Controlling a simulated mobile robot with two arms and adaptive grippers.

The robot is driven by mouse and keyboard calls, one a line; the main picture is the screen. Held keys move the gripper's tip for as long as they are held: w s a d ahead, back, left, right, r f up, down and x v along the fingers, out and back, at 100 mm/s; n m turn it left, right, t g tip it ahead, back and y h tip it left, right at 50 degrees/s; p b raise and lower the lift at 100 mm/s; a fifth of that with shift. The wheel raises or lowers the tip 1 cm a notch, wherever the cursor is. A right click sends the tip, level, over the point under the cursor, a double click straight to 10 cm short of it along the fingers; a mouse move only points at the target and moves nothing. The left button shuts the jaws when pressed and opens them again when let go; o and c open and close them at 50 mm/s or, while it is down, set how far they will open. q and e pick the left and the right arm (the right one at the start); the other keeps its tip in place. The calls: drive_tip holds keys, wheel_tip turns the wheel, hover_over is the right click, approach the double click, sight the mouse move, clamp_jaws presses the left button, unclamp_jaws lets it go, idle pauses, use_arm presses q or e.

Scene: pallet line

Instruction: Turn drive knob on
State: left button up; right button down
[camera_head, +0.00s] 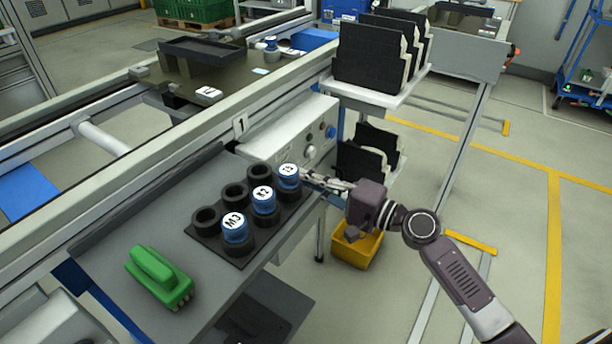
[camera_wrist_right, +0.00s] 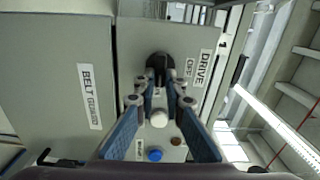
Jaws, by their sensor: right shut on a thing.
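The black drive knob (camera_wrist_right: 160,66) sits on a grey panel in the right wrist view, beside a label reading DRIVE (camera_wrist_right: 204,68) with OFF near the knob. My right gripper (camera_wrist_right: 160,78) has its two fingers closed on the knob, which partly hide it. In the head view my right gripper (camera_head: 308,174) reaches from the right to the front of the white control box (camera_head: 290,130); the knob itself cannot be made out there. My left gripper is not in view.
A white button (camera_wrist_right: 158,119) and a blue button (camera_wrist_right: 155,155) lie near the knob. A black rack (camera_head: 205,235) with blue-capped cups (camera_head: 236,228) and a green brush-like block (camera_head: 158,277) rest on the grey bench. Black panels (camera_head: 370,58) stand on a shelf above right.

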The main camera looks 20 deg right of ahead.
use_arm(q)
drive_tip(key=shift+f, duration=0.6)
use_arm(e)
drive_tip(key=shift+d+m, duration=0.1)
drive_tip(key=shift+m, duration=0.2)
drive_tip(key=c, duration=2)
unclamp_jaws()
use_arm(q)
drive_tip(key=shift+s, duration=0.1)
use_arm(e)
drive_tip(key=shift+s, duration=0.1)
drive_tip(key=v, duration=1.2)
